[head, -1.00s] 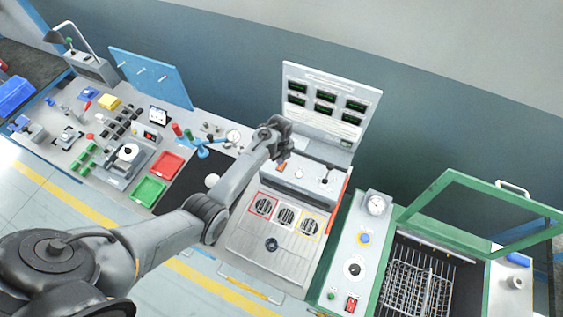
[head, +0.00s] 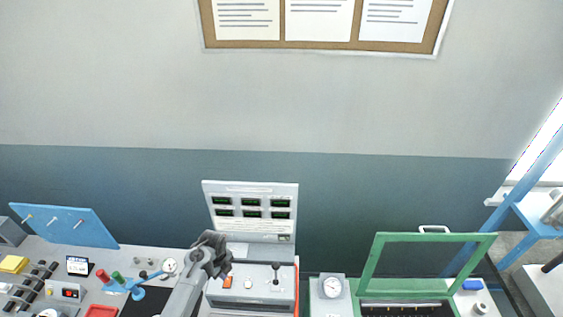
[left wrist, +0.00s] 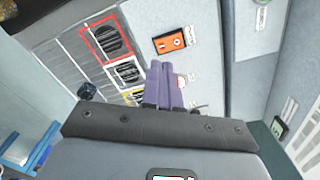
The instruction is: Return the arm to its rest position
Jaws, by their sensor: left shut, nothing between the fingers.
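My left gripper (head: 222,268) is in the head view, in front of the upright display panel (head: 250,205) and just beside the orange switch (head: 227,282) on the grey blower unit (head: 255,290). In the left wrist view its two purple fingers (left wrist: 164,84) are together with nothing between them. They point toward the unit's face, below the orange switch (left wrist: 170,42) and beside the red-framed vent (left wrist: 107,40). The left forearm comes up from the bottom edge of the head view. My right gripper is in neither view.
A black-knobbed lever (head: 276,270) stands right of the gripper. A gauge box (head: 331,288) and a raised green-framed lid (head: 425,262) are to the right. A blue pegboard (head: 65,224) and small bench parts are at left. The wall above is clear up to a notice board (head: 325,45).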

